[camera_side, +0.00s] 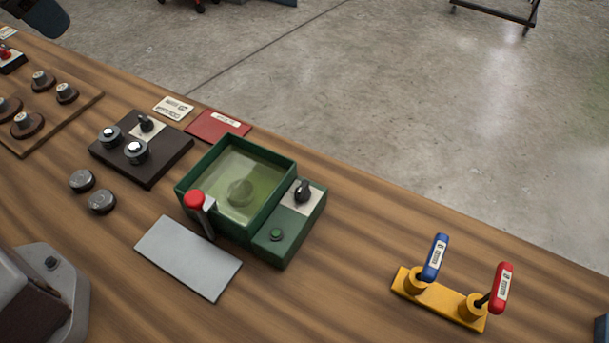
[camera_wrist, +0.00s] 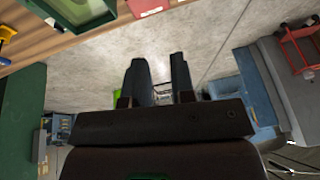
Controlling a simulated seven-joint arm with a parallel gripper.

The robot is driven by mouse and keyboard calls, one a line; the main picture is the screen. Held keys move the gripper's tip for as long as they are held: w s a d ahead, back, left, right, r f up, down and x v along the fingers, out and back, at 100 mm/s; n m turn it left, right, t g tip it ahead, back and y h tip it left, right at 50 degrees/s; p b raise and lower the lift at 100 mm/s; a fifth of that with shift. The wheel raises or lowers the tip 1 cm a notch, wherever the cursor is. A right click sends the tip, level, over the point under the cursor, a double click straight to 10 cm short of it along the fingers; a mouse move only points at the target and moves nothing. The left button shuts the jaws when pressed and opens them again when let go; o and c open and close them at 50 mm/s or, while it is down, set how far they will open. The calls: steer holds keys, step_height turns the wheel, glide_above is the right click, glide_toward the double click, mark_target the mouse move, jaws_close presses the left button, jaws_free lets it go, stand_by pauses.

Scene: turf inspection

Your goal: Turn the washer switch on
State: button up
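The washer is a green box (camera_side: 262,222) with an open tub of pale greenish liquid. A black rotary knob (camera_side: 303,192) on a white plate sits on its right section, with a round green button (camera_side: 277,235) in front of it. I cannot read the knob's on/off marks. A red-capped lever (camera_side: 195,200) stands at the tub's front left. Part of a green box also shows at the top of the wrist view (camera_wrist: 110,17). My gripper (camera_wrist: 157,62) is open and empty, its two fingers apart over the floor and away from the knob.
A dark block (camera_side: 150,170) with another knob and two round weights lies left of the washer. A grey plate (camera_side: 188,257) lies in front. A yellow base (camera_side: 440,298) with blue and red handles stands right. A red card (camera_side: 217,127) lies behind.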

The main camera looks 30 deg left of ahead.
steer(key=w+a+r+m+t+y, duration=0.1)
steer(key=w+m+t, duration=0.15)
steer(key=w, duration=0.95)
steer(key=w+a+r+m+t+y, duration=0.1)
steer(key=w+r+m+t+y, duration=0.15)
steer(key=w, duration=0.85)
steer(key=w+d+f+m+t+h, duration=0.1)
steer(key=w+d+m+t+h, duration=0.4)
steer(key=w+d+m+h, duration=0.7)
steer(key=s+d+f+m+g, duration=0.1)
steer(key=d+f+m+g, duration=0.25)
steer(key=d, duration=0.35)
steer(key=s+d+f+m+g+h, duration=0.1)
steer(key=s+d+f+m+g, duration=0.15)
steer(key=d+f+m, duration=0.4)
steer(key=d+f+m+g, duration=0.2)
steer(key=d+m+g, duration=0.15)
steer(key=d, duration=0.45)
steer(key=m+g+y, duration=0.4)
steer(key=g+y, duration=0.5)
glide_toward(303, 184)
steer(key=x, duration=0.9)
